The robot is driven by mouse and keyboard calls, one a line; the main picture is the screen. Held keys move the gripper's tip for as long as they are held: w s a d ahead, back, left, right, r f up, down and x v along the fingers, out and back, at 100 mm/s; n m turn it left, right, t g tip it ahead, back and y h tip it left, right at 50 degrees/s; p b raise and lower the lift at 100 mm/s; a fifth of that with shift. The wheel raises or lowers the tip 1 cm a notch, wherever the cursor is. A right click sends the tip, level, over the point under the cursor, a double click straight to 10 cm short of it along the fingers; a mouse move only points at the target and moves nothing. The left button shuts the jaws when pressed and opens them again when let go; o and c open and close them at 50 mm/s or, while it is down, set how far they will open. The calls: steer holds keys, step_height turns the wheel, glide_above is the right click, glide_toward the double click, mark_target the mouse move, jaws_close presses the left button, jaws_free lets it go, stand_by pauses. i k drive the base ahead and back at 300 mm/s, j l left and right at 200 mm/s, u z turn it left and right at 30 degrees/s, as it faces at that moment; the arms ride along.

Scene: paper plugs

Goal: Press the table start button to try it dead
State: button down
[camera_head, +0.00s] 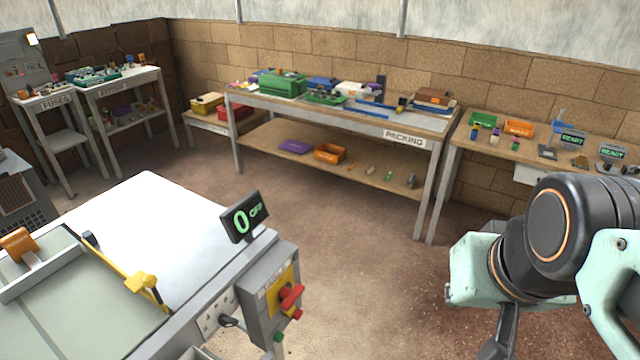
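The white-topped machine table (150,215) stands at the lower left. A grey control box (262,310) is on its right side, with a yellow plate (279,292) and a red switch handle (291,296). A small red button (297,314) and a small green button (278,337) show low on the box; which is the start button I cannot read. My arm is at the right, apart from the box. No gripper fingers can be made out in the picture.
A packing bench (352,118) with bins stands at the back, and a side bench (545,160) with READY displays at the right. A fuses table (45,101) is at the back left. The brown floor (350,240) between the machine table and the packing bench is clear.

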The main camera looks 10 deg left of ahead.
mark_target(278, 337)
steer(key=u, duration=1.1)
steer(key=i+j+z, duration=0.15)
steer(key=j, duration=0.15)
steer(key=i+j+z, duration=0.2)
steer(key=k+j, duration=0.1)
steer(key=k, duration=0.35)
steer(key=i+l+u, duration=0.5)
steer(key=l, duration=0.25)
steer(key=k, duration=0.1)
